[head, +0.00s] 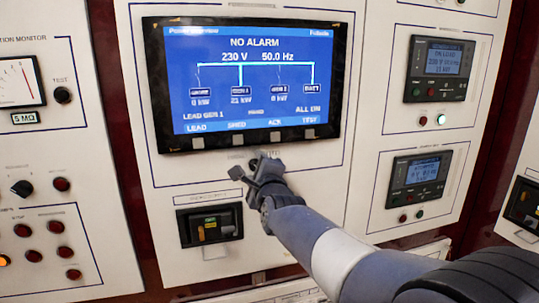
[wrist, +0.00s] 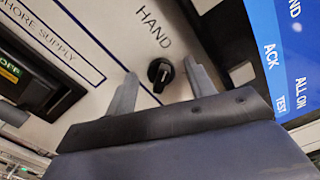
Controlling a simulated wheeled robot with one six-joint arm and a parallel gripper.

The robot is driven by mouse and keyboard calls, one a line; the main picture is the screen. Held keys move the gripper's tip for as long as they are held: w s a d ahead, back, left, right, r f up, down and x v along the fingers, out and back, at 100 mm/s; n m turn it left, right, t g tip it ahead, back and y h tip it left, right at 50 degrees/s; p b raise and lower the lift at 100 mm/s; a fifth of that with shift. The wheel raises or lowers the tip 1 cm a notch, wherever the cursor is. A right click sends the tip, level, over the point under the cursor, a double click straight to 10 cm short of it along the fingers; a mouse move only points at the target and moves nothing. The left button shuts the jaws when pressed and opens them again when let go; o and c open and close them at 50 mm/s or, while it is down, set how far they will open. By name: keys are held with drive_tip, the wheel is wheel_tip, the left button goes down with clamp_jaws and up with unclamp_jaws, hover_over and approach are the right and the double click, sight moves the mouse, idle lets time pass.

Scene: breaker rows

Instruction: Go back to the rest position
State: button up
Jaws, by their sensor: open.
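My gripper (head: 246,167) is in front of the central panel, just below the large blue screen (head: 247,75). It also shows in the wrist view (wrist: 159,68), with its two fingers spread apart and nothing held. A black rotary knob (wrist: 160,73) beside the word HAND shows between the fingers. Whether the fingers touch the knob or stand clear of it, I cannot tell. In the head view my gripper largely hides the knob.
A breaker (head: 211,226) sits in the panel below my gripper; it also shows in the wrist view (wrist: 30,80), labelled shore supply. A left panel has a knob (head: 22,188) and several red buttons. Two small controller displays (head: 438,68) (head: 419,177) are at right.

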drive_tip(key=shift+s+d+m+p, duration=0.15)
drive_tip(key=shift+s+m+p, duration=0.25)
drive_tip(key=shift+m, duration=0.35)
drive_tip(key=shift+s+d+m+p, duration=0.1)
drive_tip(key=shift+s+m+p, duration=0.25)
drive_tip(key=shift+m, duration=0.4)
